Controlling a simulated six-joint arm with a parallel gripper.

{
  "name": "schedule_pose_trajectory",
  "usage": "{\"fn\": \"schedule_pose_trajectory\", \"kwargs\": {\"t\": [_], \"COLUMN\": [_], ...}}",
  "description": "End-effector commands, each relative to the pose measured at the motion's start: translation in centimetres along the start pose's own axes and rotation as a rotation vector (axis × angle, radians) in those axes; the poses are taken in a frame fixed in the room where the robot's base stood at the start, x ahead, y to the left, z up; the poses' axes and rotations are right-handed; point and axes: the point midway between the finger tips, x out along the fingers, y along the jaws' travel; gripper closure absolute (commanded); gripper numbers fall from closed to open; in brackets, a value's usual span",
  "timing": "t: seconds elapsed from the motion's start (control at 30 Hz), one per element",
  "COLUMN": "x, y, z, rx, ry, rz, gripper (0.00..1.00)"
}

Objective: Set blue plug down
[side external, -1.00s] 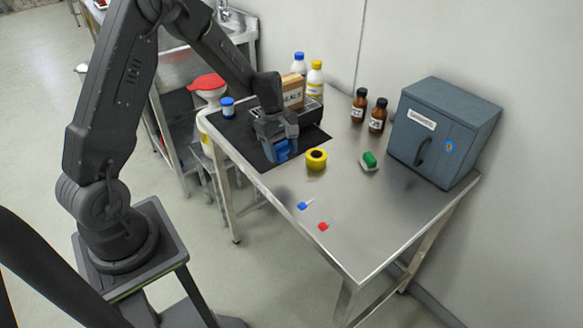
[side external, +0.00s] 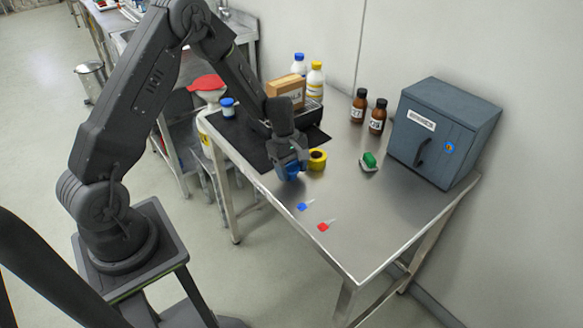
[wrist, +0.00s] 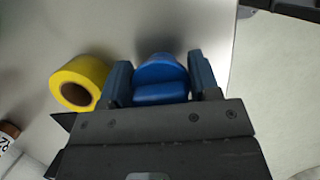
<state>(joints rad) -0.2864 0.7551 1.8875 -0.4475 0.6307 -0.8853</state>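The blue plug (wrist: 162,80) sits between the two fingers of my gripper (wrist: 160,82) in the wrist view, and the fingers are shut on it. In the side external view my gripper (side external: 291,170) points down over the steel table near its front edge, just left of the yellow tape roll. The blue plug (side external: 292,172) shows there only in small part, mostly hidden by the fingers. I cannot tell whether its underside touches the table.
A yellow tape roll (side external: 318,159) stands close to my gripper. A blue tag (side external: 303,206) and a red tag (side external: 323,227) lie in front. A green-topped item (side external: 369,161), brown bottles (side external: 377,116) and a blue-grey cabinet (side external: 443,131) are right. A black mat (side external: 244,141) is behind left.

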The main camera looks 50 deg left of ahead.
Motion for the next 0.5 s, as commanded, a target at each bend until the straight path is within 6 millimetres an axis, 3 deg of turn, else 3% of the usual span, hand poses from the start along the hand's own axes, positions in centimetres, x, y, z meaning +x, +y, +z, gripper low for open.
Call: {"fn": "schedule_pose_trajectory", "kwargs": {"t": [0.27, 0.5], "x": [-0.02, -0.13], "y": [0.0, 0.0], "z": [0.0, 0.03], "rx": [0.0, 0.0], "ry": [0.0, 0.0], "rz": [0.0, 0.0], "gripper": [0.19, 0.19]}}
